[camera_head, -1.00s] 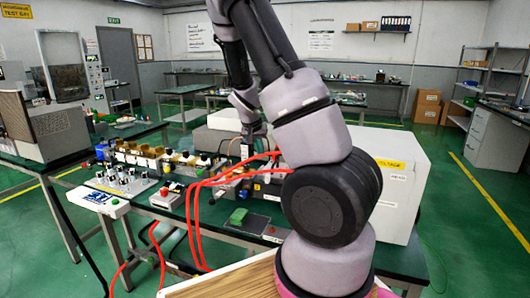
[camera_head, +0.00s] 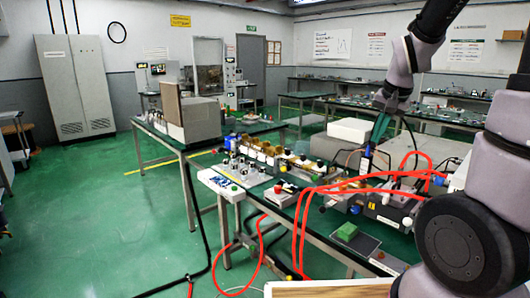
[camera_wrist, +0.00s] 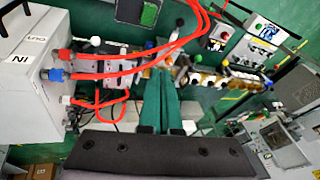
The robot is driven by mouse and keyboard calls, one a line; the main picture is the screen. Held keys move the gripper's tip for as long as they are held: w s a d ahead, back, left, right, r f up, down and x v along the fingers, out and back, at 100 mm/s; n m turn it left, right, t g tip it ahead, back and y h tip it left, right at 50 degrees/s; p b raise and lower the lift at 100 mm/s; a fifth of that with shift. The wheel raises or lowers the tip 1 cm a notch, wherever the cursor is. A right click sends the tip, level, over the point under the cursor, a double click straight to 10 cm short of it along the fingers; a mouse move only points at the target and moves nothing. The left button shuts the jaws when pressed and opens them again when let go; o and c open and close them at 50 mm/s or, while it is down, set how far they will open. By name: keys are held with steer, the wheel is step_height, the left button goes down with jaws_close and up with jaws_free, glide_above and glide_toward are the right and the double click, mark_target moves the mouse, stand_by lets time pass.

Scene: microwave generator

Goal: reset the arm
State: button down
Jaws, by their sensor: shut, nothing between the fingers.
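My arm rises at the right of the head view and bends over the bench. My gripper (camera_head: 371,148) hangs from it, pointing down above the equipment on the bench. In the wrist view my gripper (camera_wrist: 160,78) has its two teal fingers pressed together, with nothing between them. The fingers lie in front of the bench equipment in that view; I cannot tell how far above it they are.
Red hoses (camera_head: 330,188) loop over the bench beneath my arm. A white unit with blue and red ports (camera_wrist: 28,62) is close by. Open floor (camera_head: 90,220) lies left.

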steer(key=s+a+r+n+t, duration=0.1)
steer(key=s+a+r, duration=0.2)
steer(key=s+r, duration=0.3)
steer(key=s+a+r+n+t+y, duration=0.1)
steer(key=s+a+r, duration=0.3)
steer(key=s, duration=0.5)
step_height(320, 180, up, 2)
steer(key=shift+s+n+t+y, duration=0.3)
steer(key=shift+s+n, duration=0.1)
